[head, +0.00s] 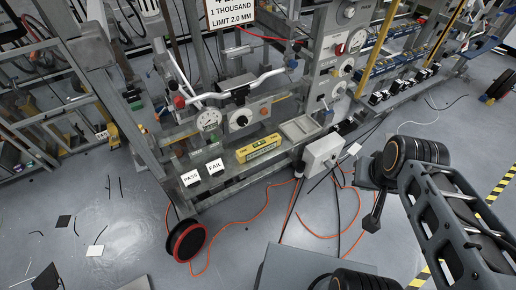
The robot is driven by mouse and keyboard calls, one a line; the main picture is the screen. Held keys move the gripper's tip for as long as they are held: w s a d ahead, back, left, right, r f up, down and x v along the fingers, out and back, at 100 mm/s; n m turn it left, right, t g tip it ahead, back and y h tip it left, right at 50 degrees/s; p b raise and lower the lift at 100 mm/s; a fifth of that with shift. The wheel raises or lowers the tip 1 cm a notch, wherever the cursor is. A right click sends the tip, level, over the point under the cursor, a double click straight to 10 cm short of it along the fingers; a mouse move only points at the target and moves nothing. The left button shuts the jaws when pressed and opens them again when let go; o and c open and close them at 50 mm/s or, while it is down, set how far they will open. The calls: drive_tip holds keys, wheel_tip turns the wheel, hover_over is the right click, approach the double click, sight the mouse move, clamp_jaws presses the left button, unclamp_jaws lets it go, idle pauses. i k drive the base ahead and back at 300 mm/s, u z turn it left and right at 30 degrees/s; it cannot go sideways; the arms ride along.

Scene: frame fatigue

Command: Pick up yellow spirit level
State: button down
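A yellow block-shaped object (260,148), which looks like the spirit level, lies on the grey ledge of the test rig (222,186) near the middle of the head view. It has a pale label on top and a darker marked front side. My gripper (374,218) hangs at the end of my arm to the right of it and nearer to me, well apart from it. The gripper is seen small and from the side, so its opening cannot be made out.
PASS (190,178) and FAIL (215,166) cards stand left of the yellow object. A shallow grey tray (300,128) and a pale box (323,154) are to its right. A handlebar (236,86) and dials rise behind. Orange cable (248,219) lies on the floor.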

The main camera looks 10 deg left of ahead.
sight(252, 150)
drive_tip(key=u, duration=0.05)
drive_tip(key=k, duration=0.6)
drive_tip(key=z, duration=0.35)
drive_tip(key=i, duration=0.9)
drive_tip(key=u, duration=0.85)
drive_tip(key=i, duration=0.85)
drive_tip(key=u, duration=0.95)
